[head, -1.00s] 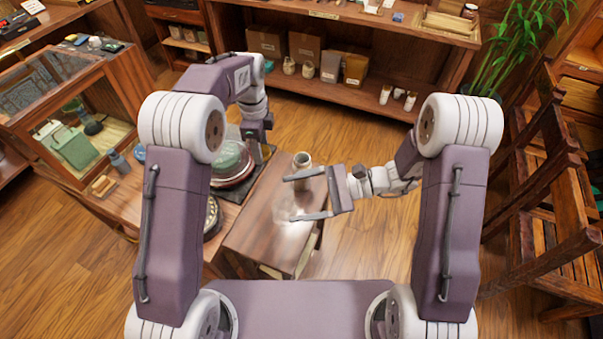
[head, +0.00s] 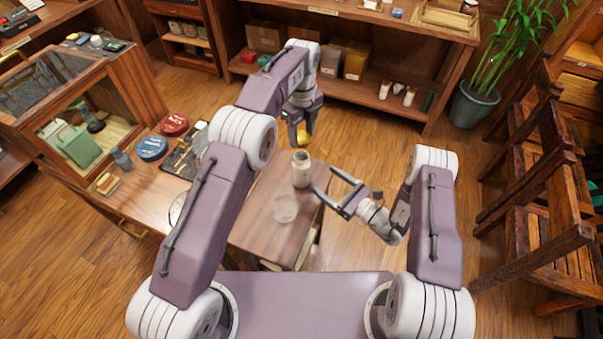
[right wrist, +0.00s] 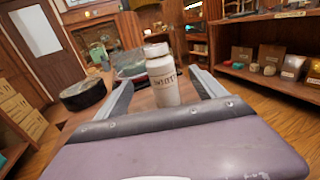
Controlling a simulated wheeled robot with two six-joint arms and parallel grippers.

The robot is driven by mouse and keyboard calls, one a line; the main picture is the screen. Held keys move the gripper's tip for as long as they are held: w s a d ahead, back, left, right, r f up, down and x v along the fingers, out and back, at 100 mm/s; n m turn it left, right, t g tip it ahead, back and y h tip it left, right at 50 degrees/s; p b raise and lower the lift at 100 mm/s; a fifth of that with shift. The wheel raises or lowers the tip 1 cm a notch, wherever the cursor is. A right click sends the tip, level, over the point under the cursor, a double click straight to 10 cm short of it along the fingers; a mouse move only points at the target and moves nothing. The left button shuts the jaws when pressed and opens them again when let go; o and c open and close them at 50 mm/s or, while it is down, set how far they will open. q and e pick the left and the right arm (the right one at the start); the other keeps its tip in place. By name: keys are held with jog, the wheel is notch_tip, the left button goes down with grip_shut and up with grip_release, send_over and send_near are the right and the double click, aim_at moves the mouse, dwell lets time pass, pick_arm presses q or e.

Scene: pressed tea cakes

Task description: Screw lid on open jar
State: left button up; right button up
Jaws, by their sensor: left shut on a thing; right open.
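The white jar (head: 301,172) with a dark-edged mouth stands upright on the small wooden table. The lid is partly hidden by the fingers and appears apart from the jar. My right gripper (head: 335,193) is open to the right of the jar, fingers towards it. Whether the jar is between its fingertips is hard to tell.
Red (head: 173,124) and blue (head: 152,147) round tins are on the left counter. Shelves stand behind; a wooden chair (head: 540,210) is at right.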

aim_at(301, 170)
jog(key=x, duration=1.1)
jog(key=shift+a, duration=0.25)
jog(key=shift+w, duration=0.1)
grip_shut()
pick_arm(q)
jog(key=shift+f, duration=2.5)
